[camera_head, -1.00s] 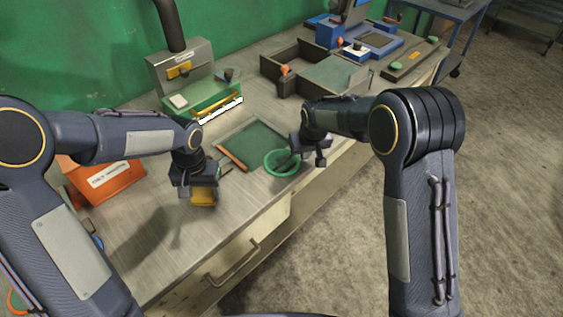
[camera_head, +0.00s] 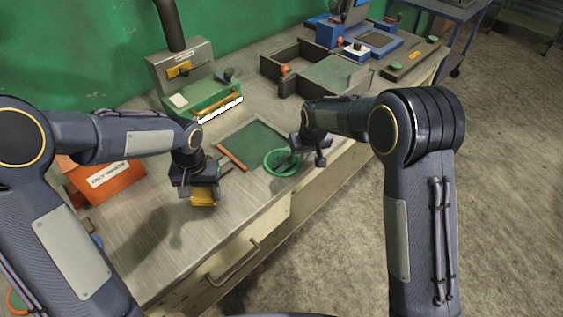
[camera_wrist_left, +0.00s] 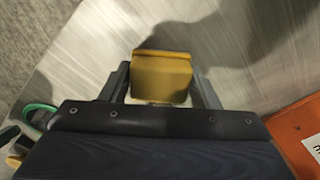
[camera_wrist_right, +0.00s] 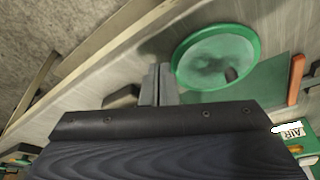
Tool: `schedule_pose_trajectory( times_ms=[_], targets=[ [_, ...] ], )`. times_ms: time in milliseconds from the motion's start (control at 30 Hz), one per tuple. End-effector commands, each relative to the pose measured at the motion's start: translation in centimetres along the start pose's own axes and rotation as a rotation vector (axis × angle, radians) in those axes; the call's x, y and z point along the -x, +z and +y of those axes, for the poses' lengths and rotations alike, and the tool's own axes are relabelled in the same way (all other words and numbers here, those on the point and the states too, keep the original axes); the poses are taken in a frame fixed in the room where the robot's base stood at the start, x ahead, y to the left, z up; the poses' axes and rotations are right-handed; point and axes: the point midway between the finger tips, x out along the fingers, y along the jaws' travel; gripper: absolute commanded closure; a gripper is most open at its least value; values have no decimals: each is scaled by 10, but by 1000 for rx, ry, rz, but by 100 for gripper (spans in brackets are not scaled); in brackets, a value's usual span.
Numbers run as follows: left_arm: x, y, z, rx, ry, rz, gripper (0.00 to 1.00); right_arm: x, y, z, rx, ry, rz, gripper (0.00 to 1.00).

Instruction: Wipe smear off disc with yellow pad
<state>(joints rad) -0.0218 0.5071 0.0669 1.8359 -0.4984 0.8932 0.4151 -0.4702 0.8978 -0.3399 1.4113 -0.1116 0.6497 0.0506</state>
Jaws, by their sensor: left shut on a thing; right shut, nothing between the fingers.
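The yellow pad (camera_head: 203,195) is held in my left gripper (camera_head: 198,190), above the bare bench top at the left. In the left wrist view the yellow pad (camera_wrist_left: 161,76) sits between the two fingers. The green-rimmed disc (camera_head: 281,162) lies near the bench's front edge, beside the dark green mat.
A dark green mat (camera_head: 262,135) with an orange-red bar (camera_head: 231,157) lies behind the disc. An orange box (camera_head: 112,180) stands at the left. A green fixture (camera_head: 205,97) and grey trays (camera_head: 335,76) stand further back. Bare bench lies between pad and disc.

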Motion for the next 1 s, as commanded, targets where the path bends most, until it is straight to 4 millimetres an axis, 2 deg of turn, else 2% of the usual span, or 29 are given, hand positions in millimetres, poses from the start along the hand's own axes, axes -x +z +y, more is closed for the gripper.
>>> schedule_pose_trajectory(
  times_ms=[733, 1000],
  targets=[
    [-13, 0, 0, 0, 0, 0, 63, -16, 5, 0, 0, 0, -1, 100],
    [-5, 0, 0, 0, 0, 0, 63, -4, 1, 0, 0, 0, 1, 100]
  ],
)
